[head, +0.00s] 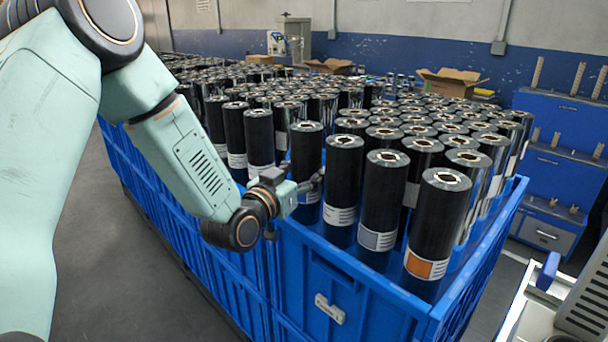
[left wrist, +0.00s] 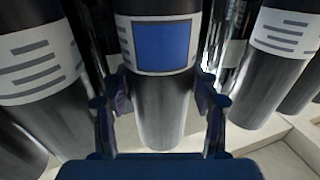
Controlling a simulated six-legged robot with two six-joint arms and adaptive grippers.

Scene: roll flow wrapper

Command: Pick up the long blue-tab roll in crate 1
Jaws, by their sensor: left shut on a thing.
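In the head view, my left gripper (head: 308,184) reaches over the near blue crate (head: 350,290) from the left. It is shut low around a tall black roll (head: 307,145) in the row along the crate's left side. In the left wrist view, the roll between my fingers (left wrist: 160,108) has a white striped label with a blue tab (left wrist: 161,46). The roll stands upright among its neighbours. Its tab is hidden in the head view. My right gripper is not in view.
Black rolls stand close on both sides of the held one. A roll with an orange tab (head: 427,268) stands at the crate's near corner. More rolls fill the space behind. Open cardboard boxes (head: 450,82) and a blue cabinet (head: 565,135) stand farther back. Grey floor lies left.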

